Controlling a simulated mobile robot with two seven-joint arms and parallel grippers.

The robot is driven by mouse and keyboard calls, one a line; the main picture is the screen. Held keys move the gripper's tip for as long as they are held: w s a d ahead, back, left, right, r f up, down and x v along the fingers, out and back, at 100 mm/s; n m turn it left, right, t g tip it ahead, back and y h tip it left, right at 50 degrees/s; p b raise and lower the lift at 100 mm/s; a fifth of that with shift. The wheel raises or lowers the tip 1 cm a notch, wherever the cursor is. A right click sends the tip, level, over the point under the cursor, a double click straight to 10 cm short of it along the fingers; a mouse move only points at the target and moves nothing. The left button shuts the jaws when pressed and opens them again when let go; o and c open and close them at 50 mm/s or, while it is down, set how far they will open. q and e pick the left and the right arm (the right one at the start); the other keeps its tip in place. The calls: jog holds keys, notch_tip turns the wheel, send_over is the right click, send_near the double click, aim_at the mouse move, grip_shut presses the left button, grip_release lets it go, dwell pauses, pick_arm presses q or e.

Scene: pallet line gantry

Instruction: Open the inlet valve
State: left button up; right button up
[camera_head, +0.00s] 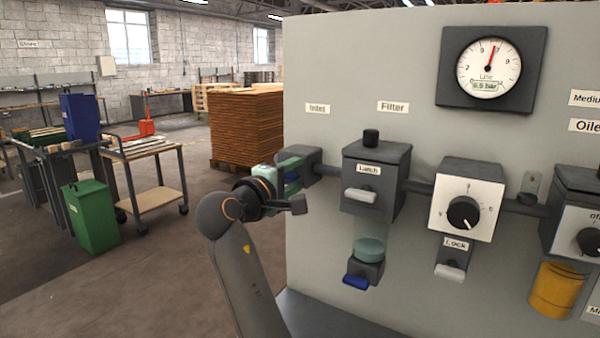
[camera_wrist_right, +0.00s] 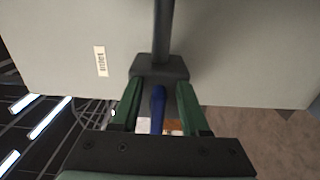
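The inlet valve is a dark grey block (camera_head: 303,158) on the pipe at the left end of the grey panel, below the "Inlet" label (camera_head: 318,109). In the right wrist view its body (camera_wrist_right: 160,66) is straight ahead, with a blue lever (camera_wrist_right: 157,108) pointing back towards the camera. My right gripper (camera_head: 291,176) is at the valve. Its green fingers (camera_wrist_right: 159,90) stand on either side of the blue lever, with narrow gaps visible, so it looks open around the lever. The fingers largely hide the lever in the head view. My left gripper is not in view.
Right along the pipe are a filter block (camera_head: 371,182) with a latch, a regulator dial (camera_head: 463,212) and a yellow cup (camera_head: 556,289). A round gauge (camera_head: 488,67) is above. Open floor, a trolley (camera_head: 150,175) and a green bin (camera_head: 92,216) lie left of the panel.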

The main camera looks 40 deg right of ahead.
jog(key=b+v, duration=0.1)
jog(key=v, duration=1.1)
jog(key=shift+a+b, duration=0.2)
jog(key=shift+b, duration=0.1)
